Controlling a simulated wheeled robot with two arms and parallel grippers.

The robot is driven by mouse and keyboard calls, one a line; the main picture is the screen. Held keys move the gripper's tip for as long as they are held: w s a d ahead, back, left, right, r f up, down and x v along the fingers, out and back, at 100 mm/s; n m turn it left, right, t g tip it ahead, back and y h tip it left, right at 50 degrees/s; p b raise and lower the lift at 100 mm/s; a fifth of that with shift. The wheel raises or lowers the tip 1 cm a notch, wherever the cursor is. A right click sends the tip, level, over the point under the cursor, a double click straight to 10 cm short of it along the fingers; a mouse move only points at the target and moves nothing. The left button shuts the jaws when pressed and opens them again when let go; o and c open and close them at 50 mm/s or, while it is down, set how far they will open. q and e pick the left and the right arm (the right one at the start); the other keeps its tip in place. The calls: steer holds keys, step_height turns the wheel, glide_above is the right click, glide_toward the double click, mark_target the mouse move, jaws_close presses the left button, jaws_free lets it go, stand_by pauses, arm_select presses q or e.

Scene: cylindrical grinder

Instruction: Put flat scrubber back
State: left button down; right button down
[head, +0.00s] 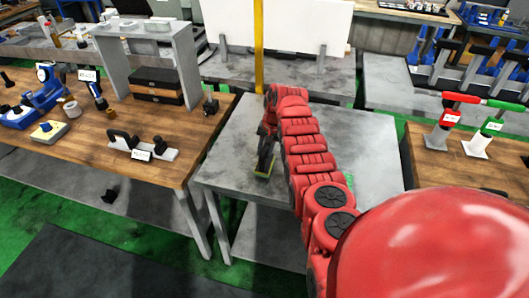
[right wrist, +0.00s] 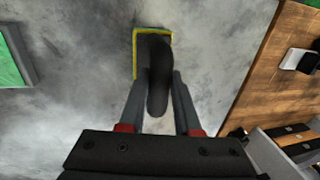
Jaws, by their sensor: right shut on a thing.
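The flat scrubber (right wrist: 157,75) has a dark handle and a yellow-edged base. In the right wrist view its handle is between the two fingers of my right gripper (right wrist: 160,95), which is shut on it. I cannot tell whether the base touches the tabletop. My red right arm hides part of this table. My left gripper is not in view.
A wooden bench (head: 95,155) on the left holds a labelled grey holder with black parts (head: 142,147), a yellow block (head: 50,132) and blue tools. A grey shelf (head: 150,45) stands at its back. A wooden table (head: 455,170) with red and green-handled tools is right.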

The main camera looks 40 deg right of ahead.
steer(key=shift+s+f, duration=0.1)
steer(key=shift+f, duration=0.6)
steer(key=c, duration=0.6)
jaws_free()
